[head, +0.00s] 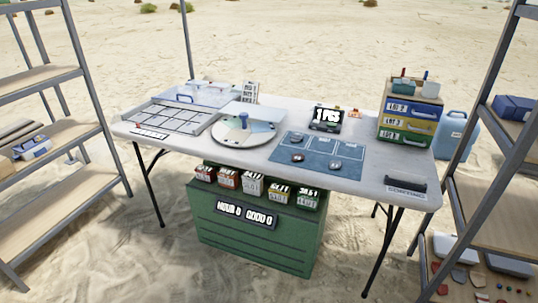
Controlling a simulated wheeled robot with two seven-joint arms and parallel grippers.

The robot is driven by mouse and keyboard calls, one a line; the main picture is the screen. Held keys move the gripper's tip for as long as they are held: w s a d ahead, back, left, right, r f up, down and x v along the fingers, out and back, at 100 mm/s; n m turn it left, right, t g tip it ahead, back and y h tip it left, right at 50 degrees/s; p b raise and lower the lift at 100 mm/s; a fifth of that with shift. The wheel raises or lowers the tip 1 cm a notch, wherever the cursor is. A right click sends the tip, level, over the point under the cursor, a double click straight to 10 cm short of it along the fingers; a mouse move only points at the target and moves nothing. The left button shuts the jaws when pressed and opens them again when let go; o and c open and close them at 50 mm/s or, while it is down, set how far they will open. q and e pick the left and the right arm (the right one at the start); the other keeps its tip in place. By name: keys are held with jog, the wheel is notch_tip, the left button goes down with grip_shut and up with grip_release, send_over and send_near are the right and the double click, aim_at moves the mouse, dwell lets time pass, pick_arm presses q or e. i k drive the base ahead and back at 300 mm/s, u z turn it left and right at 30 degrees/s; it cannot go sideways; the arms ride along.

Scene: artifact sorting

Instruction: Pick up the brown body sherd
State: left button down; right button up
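I cannot pick out the brown body sherd for certain. A small dark piece (298,158) and another small dark piece (297,136) lie on the blue mat (320,170) at the middle right of the table; they are too small to identify. Neither of my grippers is in view.
The white folding table (370,180) also bears a gridded tray (170,117), a round segmented turntable (243,137), a small display (326,119) and stacked lot drawers (408,118). Small labelled bins (252,186) sit on a green chest (255,240) in front. Shelves stand at left (60,135) and right (490,215).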

aim_at(298, 156)
jog(key=u, duration=0.75)
jog(key=i, duration=1.8)
jog(key=z, duration=0.7)
